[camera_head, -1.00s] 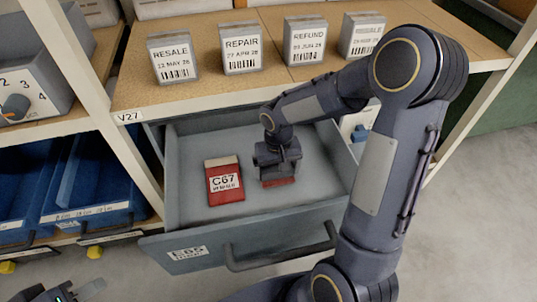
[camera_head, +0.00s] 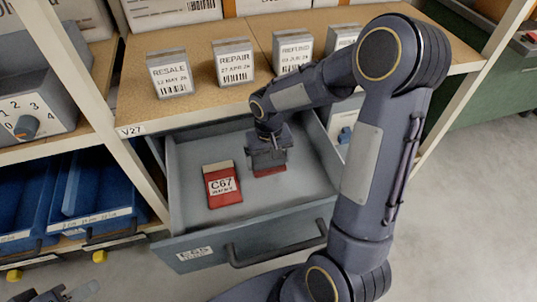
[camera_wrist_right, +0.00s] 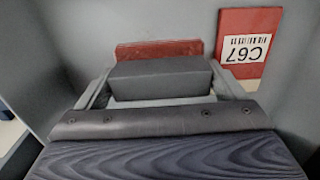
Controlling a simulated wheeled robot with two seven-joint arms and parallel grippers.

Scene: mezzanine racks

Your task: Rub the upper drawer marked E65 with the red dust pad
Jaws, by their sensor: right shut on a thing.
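The upper drawer (camera_head: 290,225), with a label that seems to read E65, is pulled open under the shelf. My right gripper (camera_head: 268,158) reaches down inside it and is shut on the red dust pad (camera_head: 270,171), near the drawer's back right. In the right wrist view the pad (camera_wrist_right: 158,48) shows as a red strip beyond the grey block between the fingers. I cannot tell whether the pad touches the drawer floor. My left gripper (camera_head: 65,294) shows only in part at the bottom left corner; its fingers are unclear.
A red box marked C67 (camera_head: 222,186) lies in the drawer left of the pad; it also shows in the right wrist view (camera_wrist_right: 248,42). Blue bins (camera_head: 95,190) are at left.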

